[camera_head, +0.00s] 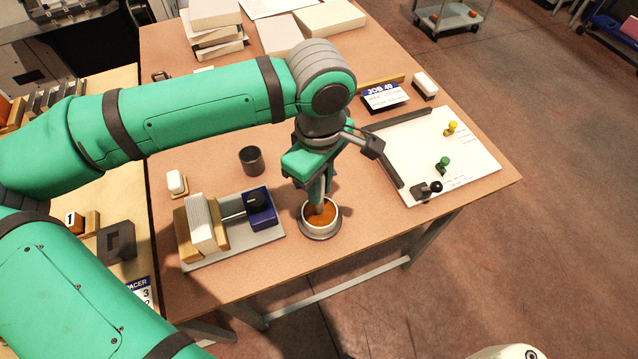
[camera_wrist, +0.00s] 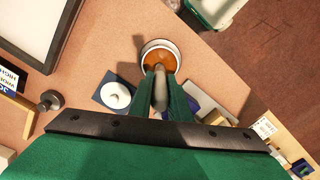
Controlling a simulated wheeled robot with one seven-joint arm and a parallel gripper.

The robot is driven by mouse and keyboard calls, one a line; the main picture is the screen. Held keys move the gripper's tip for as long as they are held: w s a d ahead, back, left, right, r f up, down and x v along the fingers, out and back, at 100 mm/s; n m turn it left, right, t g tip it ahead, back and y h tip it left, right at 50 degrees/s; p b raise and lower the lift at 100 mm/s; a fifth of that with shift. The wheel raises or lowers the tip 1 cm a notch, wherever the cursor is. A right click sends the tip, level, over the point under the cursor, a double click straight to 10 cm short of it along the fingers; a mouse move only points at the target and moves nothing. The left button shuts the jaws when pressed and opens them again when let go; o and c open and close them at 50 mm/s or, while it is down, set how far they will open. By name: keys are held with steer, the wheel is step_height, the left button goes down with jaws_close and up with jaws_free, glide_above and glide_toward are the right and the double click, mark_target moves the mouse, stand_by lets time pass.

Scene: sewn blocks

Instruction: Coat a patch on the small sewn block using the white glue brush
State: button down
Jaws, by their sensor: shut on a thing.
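My gripper (camera_head: 318,190) is shut on the glue brush and sits right above the glue pot (camera_head: 305,230). The brush's pale handle (camera_wrist: 160,90) shows between my fingers in the wrist view, pointing into the pot (camera_wrist: 146,49). The pot holds orange-brown glue (camera_head: 322,217). The brush's bristles are hidden, so I cannot tell how deep they are. A small white sewn block (camera_head: 201,225) stands upright between wooden boards in a press (camera_head: 245,237) left of the pot. The press has a dark blue jaw (camera_head: 261,208).
A dark cup (camera_head: 251,160) stands behind the press. At the right a white board (camera_head: 470,165) carries yellow and green pegs. A JOB 40 sign (camera_head: 386,96) and larger blocks (camera_head: 330,18) stand farther back. The table's front edge is close to the pot.

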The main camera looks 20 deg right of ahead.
steer(key=shift+f, duration=0.55)
stand_by(1.2)
steer(key=shift+r, duration=0.1)
steer(key=shift+r, duration=3.45)
